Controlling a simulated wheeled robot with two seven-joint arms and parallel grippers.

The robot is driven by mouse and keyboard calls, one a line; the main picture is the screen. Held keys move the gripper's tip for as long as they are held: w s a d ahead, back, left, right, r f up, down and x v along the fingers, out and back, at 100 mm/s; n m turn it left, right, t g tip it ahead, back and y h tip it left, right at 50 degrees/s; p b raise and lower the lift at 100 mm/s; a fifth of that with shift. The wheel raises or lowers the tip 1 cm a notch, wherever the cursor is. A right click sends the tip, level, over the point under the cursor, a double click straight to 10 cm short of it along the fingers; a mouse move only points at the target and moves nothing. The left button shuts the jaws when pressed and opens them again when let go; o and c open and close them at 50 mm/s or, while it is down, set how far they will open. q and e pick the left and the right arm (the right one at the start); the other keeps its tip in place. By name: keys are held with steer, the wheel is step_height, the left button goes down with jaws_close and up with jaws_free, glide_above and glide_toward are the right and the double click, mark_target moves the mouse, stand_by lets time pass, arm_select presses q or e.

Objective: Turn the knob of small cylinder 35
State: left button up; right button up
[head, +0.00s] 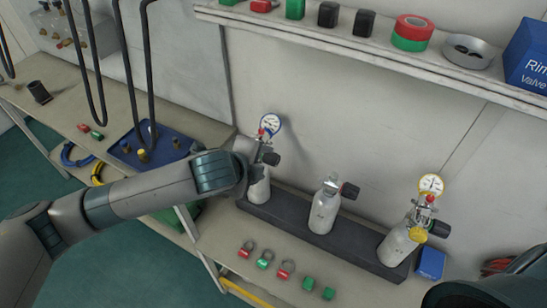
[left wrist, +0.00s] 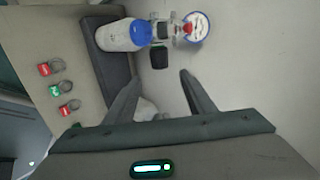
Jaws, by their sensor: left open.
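Three small white cylinders stand in a dark rack (head: 293,228) on the bench; their numbers are too small to read. The left cylinder (head: 259,187) has a blue-rimmed gauge (head: 270,123) and a black knob (head: 271,158). The middle cylinder (head: 324,212) has a black knob and no gauge. The right cylinder (head: 397,246) has a yellow-rimmed gauge. My left gripper is at the left cylinder, its fingers hidden in the head view. In the left wrist view the gripper (left wrist: 160,82) is open and empty, with the black knob (left wrist: 159,57) just ahead between its fingertips.
Red and green tags (head: 265,259) lie in front of the rack. A blue box (head: 430,263) stands at the rack's right end. A shelf (head: 370,50) with tape and a dish runs above. A blue tray (head: 155,148) lies at left. The wall is close behind the cylinders.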

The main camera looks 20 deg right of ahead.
mark_target(274, 161)
arm_select(q)
steer(key=p+x, duration=0.2)
steer(key=x, duration=0.7)
steer(key=shift+w+d+f, duration=0.15)
steer(key=shift+w+f, duration=0.05)
steer(key=shift+f, duration=0.1)
steer(key=shift+c, duration=0.4)
steer(key=c, duration=1)
